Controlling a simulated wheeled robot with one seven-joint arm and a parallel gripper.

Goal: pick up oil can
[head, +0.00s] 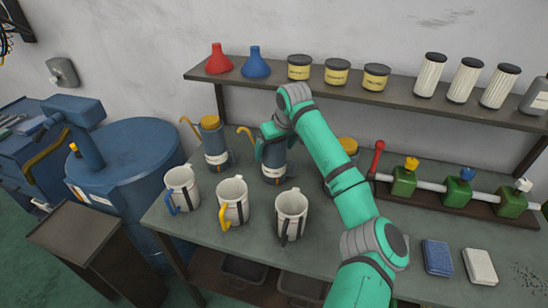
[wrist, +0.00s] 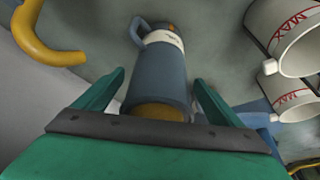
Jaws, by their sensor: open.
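Several blue-grey oil cans with yellow caps stand on the workbench (head: 330,240). The left oil can (head: 214,145) is fully in view with its yellow curved spout. The middle oil can (head: 273,168) is under my gripper (head: 270,142), which hides its top. The right oil can (head: 347,146) is mostly behind my arm. In the wrist view, an oil can (wrist: 160,75) lies between the two open fingers of my gripper (wrist: 158,88), its yellow cap close to the palm. I cannot tell whether the fingers touch it. A yellow spout (wrist: 45,48) shows at the upper left.
White measuring mugs (head: 232,202) stand in front of the cans; some also show at right in the wrist view (wrist: 285,35). A shelf (head: 390,100) with funnels, tubs and filters runs above. A valve manifold (head: 455,192) stands right, and a blue drum (head: 130,155) left.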

